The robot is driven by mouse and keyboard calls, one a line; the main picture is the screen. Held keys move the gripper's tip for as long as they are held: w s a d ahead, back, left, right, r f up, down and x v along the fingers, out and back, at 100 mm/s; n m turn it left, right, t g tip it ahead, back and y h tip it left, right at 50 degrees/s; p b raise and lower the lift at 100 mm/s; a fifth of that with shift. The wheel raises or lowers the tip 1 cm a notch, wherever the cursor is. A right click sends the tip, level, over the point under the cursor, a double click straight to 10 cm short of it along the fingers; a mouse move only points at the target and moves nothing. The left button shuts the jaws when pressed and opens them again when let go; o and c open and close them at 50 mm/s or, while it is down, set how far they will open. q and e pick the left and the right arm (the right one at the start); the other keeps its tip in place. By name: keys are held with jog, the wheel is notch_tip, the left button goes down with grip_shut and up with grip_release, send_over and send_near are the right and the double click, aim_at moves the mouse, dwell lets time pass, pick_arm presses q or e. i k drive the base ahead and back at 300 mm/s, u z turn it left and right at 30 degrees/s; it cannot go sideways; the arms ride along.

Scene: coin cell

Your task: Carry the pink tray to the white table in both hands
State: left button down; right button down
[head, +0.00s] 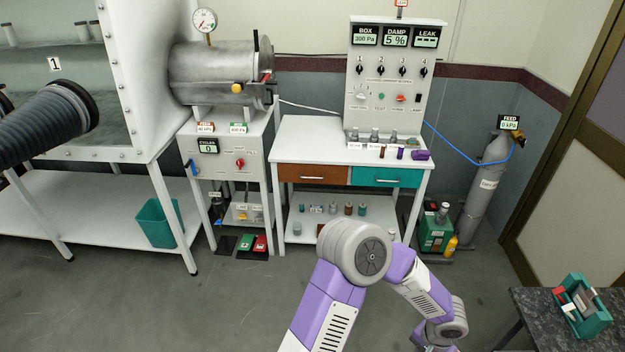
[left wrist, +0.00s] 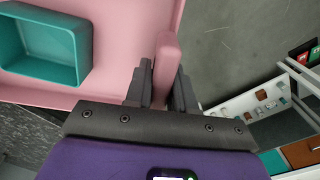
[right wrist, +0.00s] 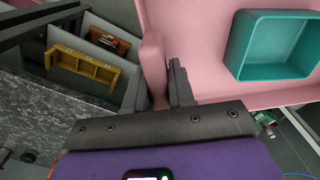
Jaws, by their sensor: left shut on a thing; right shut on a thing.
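The pink tray shows in both wrist views but not in the head view. In the left wrist view my left gripper (left wrist: 160,85) is shut on a pink handle (left wrist: 168,55) at the edge of the tray (left wrist: 115,20). In the right wrist view my right gripper (right wrist: 165,88) is shut on the opposite handle (right wrist: 153,60) of the tray (right wrist: 190,40). A teal open box sits in the tray, seen in the left wrist view (left wrist: 45,45) and right wrist view (right wrist: 270,45). The white table (head: 300,152) with brown and teal drawers stands ahead in the head view.
Small bottles and a purple item (head: 421,155) stand on the white table's rear right; its front left is bare. A dark speckled table (head: 525,305) with a teal caddy (head: 585,310) is at lower right. A gas cylinder (head: 483,190) stands right. Grey floor lies between.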

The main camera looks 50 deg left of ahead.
aim_at(311, 151)
jog(key=u, duration=0.5)
jog(key=i, duration=0.65)
jog(key=u, duration=1.1)
jog(key=i, duration=1)
jog(key=u, duration=0.5)
jog(key=i, duration=2)
